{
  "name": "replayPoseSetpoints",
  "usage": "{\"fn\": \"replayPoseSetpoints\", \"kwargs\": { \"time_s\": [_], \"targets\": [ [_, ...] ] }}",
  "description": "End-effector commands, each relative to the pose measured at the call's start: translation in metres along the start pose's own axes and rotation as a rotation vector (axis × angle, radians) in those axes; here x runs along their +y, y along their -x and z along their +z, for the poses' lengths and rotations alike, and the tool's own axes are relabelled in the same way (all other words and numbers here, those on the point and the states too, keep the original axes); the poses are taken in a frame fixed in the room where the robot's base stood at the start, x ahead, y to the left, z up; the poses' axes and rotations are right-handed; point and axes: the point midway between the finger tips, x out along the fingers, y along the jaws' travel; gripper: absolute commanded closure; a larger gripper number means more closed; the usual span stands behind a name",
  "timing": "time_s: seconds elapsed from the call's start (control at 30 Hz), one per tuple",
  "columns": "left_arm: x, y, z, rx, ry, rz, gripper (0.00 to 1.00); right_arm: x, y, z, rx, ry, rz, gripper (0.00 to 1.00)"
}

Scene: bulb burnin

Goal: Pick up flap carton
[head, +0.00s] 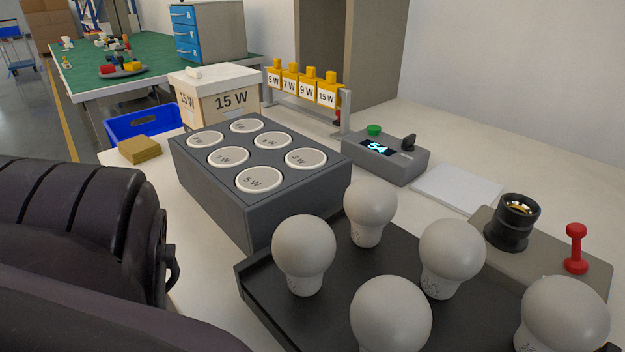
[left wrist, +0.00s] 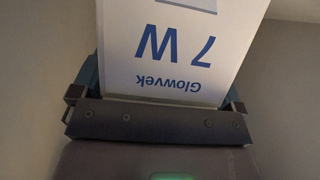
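In the left wrist view, a white carton (left wrist: 160,50) with blue print, "7 W" and "Glowvek" upside down, sits between the fingers of my left gripper (left wrist: 158,92). The fingers lie close against both of its sides, and its near edge is at the palm. The carton's far end runs out of the picture, so its flap is not visible. In the head view my left arm fills the lower left; its gripper and this carton do not show there. My right gripper is in neither view.
A grey block (head: 258,217) with several labelled round wells stands mid-table. A black tray (head: 258,297) of bulbs is in front. Behind are a "15 W" box (head: 231,101), a blue bin (head: 118,128), a yellow-brown block (head: 139,150) and a display unit (head: 400,163). A socket (head: 513,222) stands right.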

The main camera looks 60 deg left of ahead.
Motion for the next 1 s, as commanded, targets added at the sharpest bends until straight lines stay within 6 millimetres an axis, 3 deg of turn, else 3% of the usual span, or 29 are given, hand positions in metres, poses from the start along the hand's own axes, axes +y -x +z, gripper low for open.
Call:
{"fn": "replayPoseSetpoints", "kwargs": {
  "time_s": [0.03, 0.27, 0.63, 1.0],
  "targets": [
    [0.000, 0.000, 0.000, 0.000, 0.000, 0.000, 0.15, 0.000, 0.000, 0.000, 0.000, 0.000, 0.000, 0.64],
    [0.000, 0.000, 0.000, 0.000, 0.000, 0.000, 0.49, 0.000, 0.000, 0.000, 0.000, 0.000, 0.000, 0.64],
    [0.001, 0.002, -0.010, 0.004, 0.002, 0.000, 0.50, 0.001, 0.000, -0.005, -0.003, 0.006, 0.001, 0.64],
    [0.002, 0.020, -0.067, 0.015, 0.006, 0.001, 0.50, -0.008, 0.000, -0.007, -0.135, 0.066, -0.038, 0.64]
  ]
}}
